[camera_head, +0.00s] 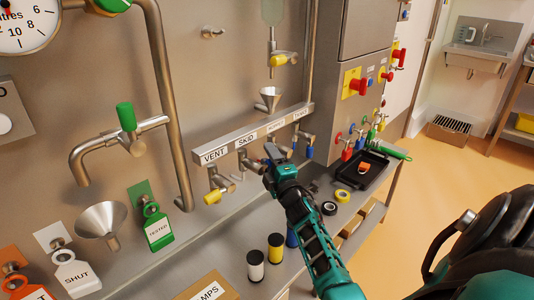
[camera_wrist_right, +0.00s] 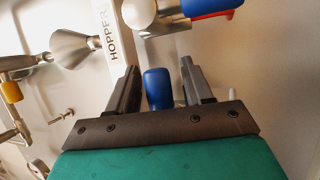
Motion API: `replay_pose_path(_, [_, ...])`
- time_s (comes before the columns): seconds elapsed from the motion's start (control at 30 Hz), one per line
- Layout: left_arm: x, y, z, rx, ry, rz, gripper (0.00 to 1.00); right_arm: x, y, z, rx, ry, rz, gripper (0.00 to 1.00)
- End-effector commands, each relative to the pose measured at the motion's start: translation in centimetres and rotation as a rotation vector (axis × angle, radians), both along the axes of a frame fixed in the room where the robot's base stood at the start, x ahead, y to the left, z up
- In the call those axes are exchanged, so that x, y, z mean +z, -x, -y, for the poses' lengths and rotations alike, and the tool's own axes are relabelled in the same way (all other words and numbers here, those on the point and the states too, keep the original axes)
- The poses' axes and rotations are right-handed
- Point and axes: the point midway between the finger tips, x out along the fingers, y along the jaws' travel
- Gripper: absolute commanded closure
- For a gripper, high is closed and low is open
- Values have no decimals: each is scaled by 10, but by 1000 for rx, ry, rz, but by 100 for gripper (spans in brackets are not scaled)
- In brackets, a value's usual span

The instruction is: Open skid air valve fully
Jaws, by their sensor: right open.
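A steel rail with outlet valves carries the labels VENT (camera_head: 214,155) and SKID (camera_head: 246,139), with more labels to the right. The skid air valve (camera_head: 243,158) hangs under the SKID label; its handle is hard to make out. My right gripper (camera_head: 270,155) is in front of the rail, just right of the skid valve. It is open. In the right wrist view a blue handle (camera_wrist_right: 158,88) shows between the open fingers (camera_wrist_right: 158,85), with no visible contact. I cannot tell whether it belongs to the skid valve. My left gripper is not in view.
The VENT valve has a yellow handle (camera_head: 212,197). A blue handle (camera_head: 309,152) hangs farther right. A funnel (camera_head: 268,98) stands above the rail. Below are small pots (camera_head: 255,265), tape rolls (camera_head: 342,195) and a black tray (camera_head: 375,165) on the bench. The wrist view shows a HOPPER label (camera_wrist_right: 118,38).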

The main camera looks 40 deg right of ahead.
Motion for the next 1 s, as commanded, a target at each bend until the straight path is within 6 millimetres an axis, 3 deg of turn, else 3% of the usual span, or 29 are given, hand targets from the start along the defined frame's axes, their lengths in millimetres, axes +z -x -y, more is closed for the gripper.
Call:
replay_pose_path(0.27, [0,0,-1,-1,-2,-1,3,0,0,0,-1,0,0,50])
replay_pose_path(0.8, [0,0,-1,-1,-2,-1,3,0,0,0,0,0,0,100])
replay_pose_path(1.0, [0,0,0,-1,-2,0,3,0,0,0,0,0,0,100])
